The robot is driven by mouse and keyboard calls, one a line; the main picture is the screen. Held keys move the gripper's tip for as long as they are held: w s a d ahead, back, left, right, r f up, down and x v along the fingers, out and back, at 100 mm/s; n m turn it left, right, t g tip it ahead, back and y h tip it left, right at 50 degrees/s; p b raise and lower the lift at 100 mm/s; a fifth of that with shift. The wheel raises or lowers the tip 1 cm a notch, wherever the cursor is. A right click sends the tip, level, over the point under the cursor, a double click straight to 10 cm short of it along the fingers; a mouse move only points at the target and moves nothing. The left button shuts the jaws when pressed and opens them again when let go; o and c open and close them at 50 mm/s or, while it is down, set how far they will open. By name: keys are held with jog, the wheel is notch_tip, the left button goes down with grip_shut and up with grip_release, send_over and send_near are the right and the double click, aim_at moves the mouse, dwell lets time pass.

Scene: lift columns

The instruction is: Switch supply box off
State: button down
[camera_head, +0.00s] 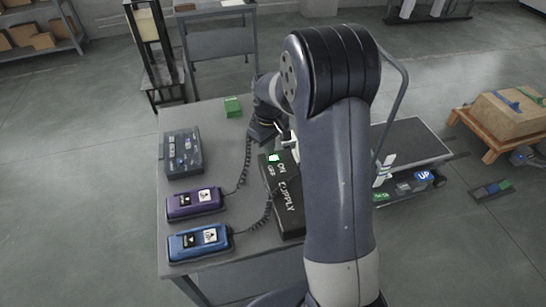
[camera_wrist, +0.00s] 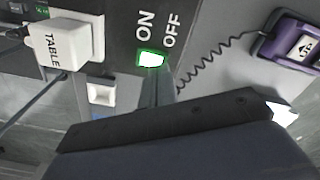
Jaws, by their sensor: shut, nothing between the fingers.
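The black supply box (camera_head: 288,209) lies on the grey table, with ON, OFF and SUPPLY in white letters. Its switch (camera_head: 273,158) glows white and green at the end of the ON and OFF words. In the wrist view the switch (camera_wrist: 151,59) has a bright white face in a green frame, nearer the ON word. My gripper (camera_wrist: 158,78) is shut and empty, its tips just below the switch in that picture. I cannot tell whether they touch it. In the head view my gripper (camera_head: 276,134) is partly hidden by my arm, beside the box's far end.
A white TABLE plug (camera_wrist: 68,45) sits beside the switch. Purple (camera_head: 195,202) and blue (camera_head: 200,241) handsets with coiled cords lie left of the box. A dark tray (camera_head: 182,170) and a green block (camera_head: 233,107) stand farther back. A cart (camera_head: 415,143) stands at right.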

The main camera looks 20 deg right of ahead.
jog(key=shift+f+b, duration=0.65)
jog(key=shift+f, duration=0.35)
dwell(0.9)
jog(key=shift+r, duration=0.15)
jog(key=shift+r+p, duration=2.65)
jog(key=shift+r, duration=0.8)
jog(key=shift+f, duration=0.2)
notch_tip(320, 180, down, 7)
jog(key=b, duration=0.5)
jog(key=shift+r, duration=0.2)
